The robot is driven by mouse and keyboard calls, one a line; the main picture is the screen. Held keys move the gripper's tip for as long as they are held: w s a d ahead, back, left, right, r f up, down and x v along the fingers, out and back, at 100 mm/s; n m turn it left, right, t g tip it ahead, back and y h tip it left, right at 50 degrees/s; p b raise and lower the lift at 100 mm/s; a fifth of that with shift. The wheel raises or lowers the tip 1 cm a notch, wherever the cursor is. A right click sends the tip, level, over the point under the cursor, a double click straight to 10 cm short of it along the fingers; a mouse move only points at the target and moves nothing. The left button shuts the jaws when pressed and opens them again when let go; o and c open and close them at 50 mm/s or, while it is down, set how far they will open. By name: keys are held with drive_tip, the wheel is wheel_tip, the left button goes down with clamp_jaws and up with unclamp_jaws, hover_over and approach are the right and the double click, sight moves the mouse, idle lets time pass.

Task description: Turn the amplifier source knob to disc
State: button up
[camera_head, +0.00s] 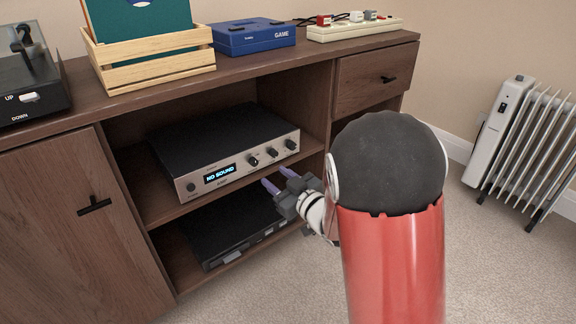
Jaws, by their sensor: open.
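The amplifier (224,141) sits on the upper shelf of the open middle bay of a wooden cabinet. It has a black top, a silver front and a lit display (220,173) reading "NO SOUND". Several dark knobs sit on the right part of its front: a left knob (253,161), a middle knob (272,152) and a right knob (290,144). Their labels are too small to read. My gripper (277,179) is open and empty, with purple fingertips just in front of and below the knobs, apart from them as far as I can tell.
A black device (236,235) sits on the lower shelf, below my gripper. The cabinet top (262,64) holds a wooden crate (155,65), a blue game console (240,38), a power strip (355,30) and a turntable (30,80). A white radiator (499,127) stands at right on carpet.

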sight(256, 163)
drive_tip(key=shift+y, duration=0.4)
drive_tip(key=x, duration=0.8)
drive_tip(key=shift+f, duration=0.25)
clamp_jaws()
